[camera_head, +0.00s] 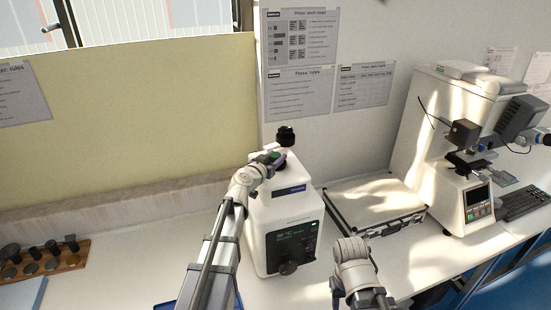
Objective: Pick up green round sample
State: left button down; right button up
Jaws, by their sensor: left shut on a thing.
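My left gripper (277,157) is at the top of the white press machine (285,215), just below its black knob (285,137). It is shut on a small green thing, which looks like the green round sample (273,155). The gripper's dark fingers hide most of the sample, so its full shape does not show. My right gripper (374,301) is low in the picture, to the right of the press and above the white bench. Its fingers are small and dark, and their opening is unclear.
A wooden rack (45,262) with several dark round pieces lies at the far left. A flat silver case (375,205) lies right of the press. A white hardness tester (440,140) and a keyboard (522,203) stand further right. The bench left of my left arm is mostly clear.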

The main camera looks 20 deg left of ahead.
aim_at(275, 155)
pick_arm(q)
jog(key=shift+r, duration=0.15)
notch_tip(275, 155, up, 10)
jog(key=p, duration=1)
jog(key=shift+f, duration=0.2)
